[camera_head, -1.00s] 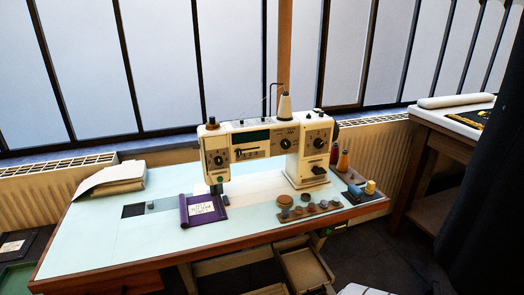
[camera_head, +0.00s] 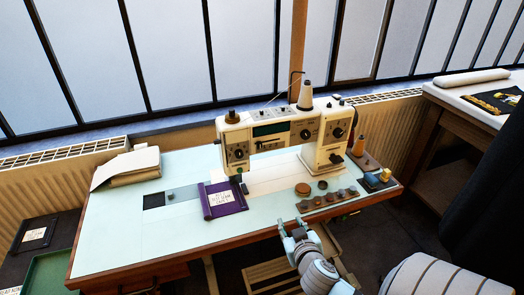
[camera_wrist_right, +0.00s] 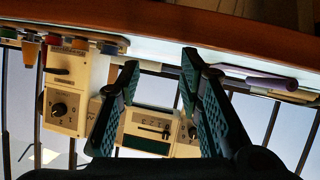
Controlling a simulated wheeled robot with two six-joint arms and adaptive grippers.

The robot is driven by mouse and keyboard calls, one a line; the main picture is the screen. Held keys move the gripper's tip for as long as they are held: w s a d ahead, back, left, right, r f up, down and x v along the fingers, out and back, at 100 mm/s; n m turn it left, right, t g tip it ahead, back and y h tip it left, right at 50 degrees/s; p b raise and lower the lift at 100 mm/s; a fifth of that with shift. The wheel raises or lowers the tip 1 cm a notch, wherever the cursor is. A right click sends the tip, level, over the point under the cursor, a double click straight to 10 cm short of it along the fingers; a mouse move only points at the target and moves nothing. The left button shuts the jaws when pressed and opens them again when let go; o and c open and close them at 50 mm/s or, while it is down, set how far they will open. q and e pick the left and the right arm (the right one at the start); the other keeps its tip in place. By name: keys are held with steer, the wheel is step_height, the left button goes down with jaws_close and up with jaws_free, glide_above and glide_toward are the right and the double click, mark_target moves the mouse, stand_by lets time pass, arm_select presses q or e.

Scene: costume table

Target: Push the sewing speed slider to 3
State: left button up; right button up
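The cream sewing machine (camera_head: 285,138) stands on the pale blue table. Its slider panel (camera_head: 268,145) is on the front of the upper arm, between dials; the slider's setting is too small to read there. In the right wrist view, which is upside down, the slider panel (camera_wrist_right: 151,129) shows between my fingers, with a dark slot and small numerals; I cannot tell the setting. My right gripper (camera_head: 291,223) is at the table's front edge, below and in front of the machine, apart from it. Its fingers (camera_wrist_right: 160,58) are spread and empty. My left gripper is not in view.
A purple cloth with a label (camera_head: 223,198) lies before the needle. A row of small pots (camera_head: 331,198) and a round brown lid (camera_head: 302,189) sit near the front edge. Thread spools (camera_head: 360,146) stand at right. Folded cloth (camera_head: 127,167) lies at left.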

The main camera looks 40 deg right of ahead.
mark_target(260, 146)
steer(key=w+r+t, duration=0.3)
steer(key=r, duration=0.4)
steer(key=w+r+t, duration=0.2)
steer(key=w+r, duration=0.1)
steer(key=r, duration=0.4)
steer(key=shift+t+y, duration=0.3)
steer(key=p+x, duration=0.1)
steer(key=x, duration=1.1)
steer(key=shift+w, duration=0.3)
steer(key=shift+w+d, duration=0.2)
steer(key=shift+w, duration=0.25)
jaws_close()
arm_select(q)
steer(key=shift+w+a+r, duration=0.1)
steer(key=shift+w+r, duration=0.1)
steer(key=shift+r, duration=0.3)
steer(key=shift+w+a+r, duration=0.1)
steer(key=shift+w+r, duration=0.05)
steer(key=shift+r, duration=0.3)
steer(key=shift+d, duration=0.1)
